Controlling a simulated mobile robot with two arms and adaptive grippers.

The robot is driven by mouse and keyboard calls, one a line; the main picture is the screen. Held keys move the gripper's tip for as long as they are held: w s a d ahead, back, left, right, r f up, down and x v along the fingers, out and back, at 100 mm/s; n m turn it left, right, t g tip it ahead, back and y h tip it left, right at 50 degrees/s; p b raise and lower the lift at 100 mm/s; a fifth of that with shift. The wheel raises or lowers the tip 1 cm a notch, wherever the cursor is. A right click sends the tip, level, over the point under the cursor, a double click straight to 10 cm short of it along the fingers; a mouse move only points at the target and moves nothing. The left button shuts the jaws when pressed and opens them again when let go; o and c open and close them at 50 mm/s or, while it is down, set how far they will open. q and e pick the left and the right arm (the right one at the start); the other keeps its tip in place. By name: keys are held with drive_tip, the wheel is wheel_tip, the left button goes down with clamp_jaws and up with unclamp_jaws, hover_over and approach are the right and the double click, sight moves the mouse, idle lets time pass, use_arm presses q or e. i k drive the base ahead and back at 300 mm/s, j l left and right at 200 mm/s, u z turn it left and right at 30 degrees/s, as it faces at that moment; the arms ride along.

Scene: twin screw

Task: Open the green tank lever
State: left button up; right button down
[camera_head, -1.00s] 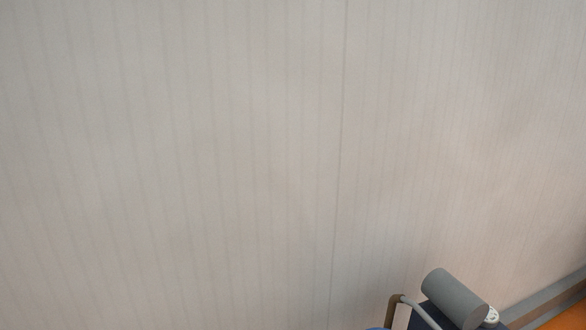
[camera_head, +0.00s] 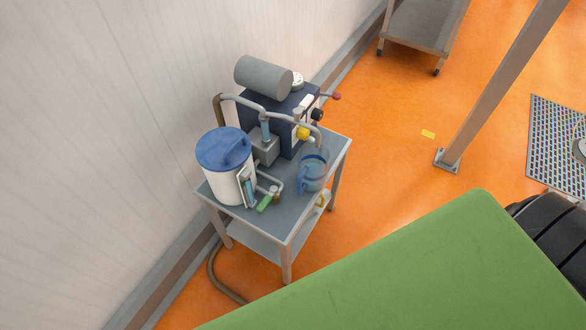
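A small green lever (camera_head: 265,203) sits low at the front of a white tank (camera_head: 226,172) with a blue lid, on a grey cart (camera_head: 291,218) against the wall. Grey pipes join the tank to a dark blue pump unit (camera_head: 287,117) with a grey cylinder on top. A clear jug with a blue handle (camera_head: 314,173) stands right of the lever. Neither of my grippers shows in this view.
A large green surface (camera_head: 440,262) fills the lower right foreground. A grey post (camera_head: 502,84) stands on the orange floor at right, near a floor grating (camera_head: 558,141). Another cart (camera_head: 420,24) is at the top. Open orange floor lies right of the tank's cart.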

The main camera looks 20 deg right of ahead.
sight(273, 192)
drive_tip(key=z, duration=0.5)
drive_tip(key=k+j, duration=0.1)
drive_tip(key=j, duration=0.35)
drive_tip(key=k+j+z, duration=0.1)
drive_tip(key=j, duration=0.35)
drive_tip(key=k+j, duration=0.1)
drive_tip(key=j, duration=0.35)
drive_tip(key=k+j+z, duration=0.1)
drive_tip(key=j, duration=0.35)
drive_tip(key=k+j, duration=0.1)
drive_tip(key=j, duration=0.3)
drive_tip(key=z, duration=0.05)
